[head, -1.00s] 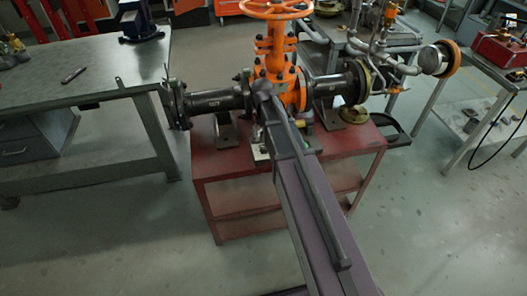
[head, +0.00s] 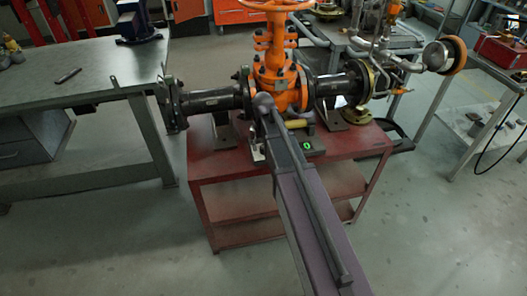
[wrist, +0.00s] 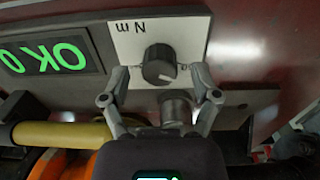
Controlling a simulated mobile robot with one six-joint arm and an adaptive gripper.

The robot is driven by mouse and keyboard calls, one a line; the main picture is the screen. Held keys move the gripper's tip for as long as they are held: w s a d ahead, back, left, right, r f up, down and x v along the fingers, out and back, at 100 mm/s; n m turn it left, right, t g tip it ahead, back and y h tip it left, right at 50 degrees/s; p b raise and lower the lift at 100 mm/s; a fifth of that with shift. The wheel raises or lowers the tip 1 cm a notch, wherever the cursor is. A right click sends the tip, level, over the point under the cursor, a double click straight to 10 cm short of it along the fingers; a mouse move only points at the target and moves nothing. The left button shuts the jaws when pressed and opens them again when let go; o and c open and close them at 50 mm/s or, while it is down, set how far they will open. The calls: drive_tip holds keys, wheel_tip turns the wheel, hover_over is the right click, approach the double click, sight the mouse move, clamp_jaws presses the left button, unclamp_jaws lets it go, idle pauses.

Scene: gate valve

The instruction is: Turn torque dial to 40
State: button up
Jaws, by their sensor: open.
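The torque dial (wrist: 158,65) is a dark round knob with a pale pointer mark on a white plate (wrist: 130,40) marked "N m" in the wrist view. My gripper (wrist: 160,78) is open, with one fingertip on each side of the dial; I cannot tell whether either touches it. A black display (wrist: 50,58) left of the plate shows green "OK" and "0", turned in the picture. In the head view the display (head: 308,146) shows a green 0 on the red cart; the dial and fingers are hidden behind my arm.
The orange gate valve (head: 277,75) with its handwheel and dark pipes stands on the red cart (head: 225,168). A yellow handle (wrist: 60,133) lies close left of my gripper. A workbench (head: 85,70) stands at left.

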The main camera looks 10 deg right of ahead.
drive_tip(key=shift+f, duration=0.45)
drive_tip(key=shift+c, duration=0.2)
clamp_jaws()
